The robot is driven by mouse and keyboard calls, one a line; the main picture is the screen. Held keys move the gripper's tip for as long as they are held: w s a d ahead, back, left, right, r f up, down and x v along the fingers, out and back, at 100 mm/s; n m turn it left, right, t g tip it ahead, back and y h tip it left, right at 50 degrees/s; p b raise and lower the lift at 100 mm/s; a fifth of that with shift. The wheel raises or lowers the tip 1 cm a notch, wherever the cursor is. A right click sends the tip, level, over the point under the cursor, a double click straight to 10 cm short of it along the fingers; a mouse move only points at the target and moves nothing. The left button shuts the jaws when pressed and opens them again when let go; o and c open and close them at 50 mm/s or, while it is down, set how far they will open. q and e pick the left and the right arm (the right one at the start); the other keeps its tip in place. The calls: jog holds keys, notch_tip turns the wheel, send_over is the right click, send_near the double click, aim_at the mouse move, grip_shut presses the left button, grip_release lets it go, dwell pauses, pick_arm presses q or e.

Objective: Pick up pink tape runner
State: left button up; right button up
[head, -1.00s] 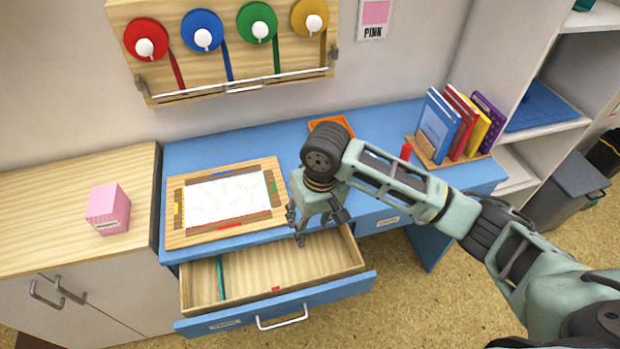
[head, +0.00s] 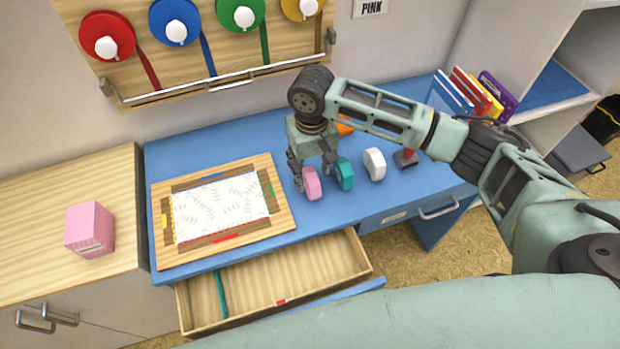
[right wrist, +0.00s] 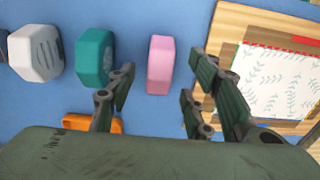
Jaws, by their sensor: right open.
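The pink tape runner (head: 312,184) stands on the blue desk, just right of the wooden board. Teal (head: 345,173) and white (head: 374,164) runners stand to its right. My right gripper (head: 313,178) is above and behind the pink one, pointing down, partly hiding it. In the right wrist view the pink tape runner (right wrist: 160,64) shows between the open fingers of the gripper (right wrist: 168,82), not touching them. The teal runner (right wrist: 95,57) is close beside the left finger. My left gripper is not in view; a green-grey part of mine fills the lower right of the head view.
A wooden board (head: 281,223) with patterned paper lies to the left. An open drawer (head: 322,257) sticks out in front. An orange object (head: 345,129) is behind the gripper. A pink box (head: 90,229) is on the left cabinet.

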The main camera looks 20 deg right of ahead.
aim_at(311, 174)
jog(key=f, duration=0.4)
jog(key=shift+w+p, duration=0.2)
jog(key=shift+p, duration=0.15)
jog(key=shift+f, duration=0.25)
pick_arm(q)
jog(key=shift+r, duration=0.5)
pick_arm(e)
grip_shut()
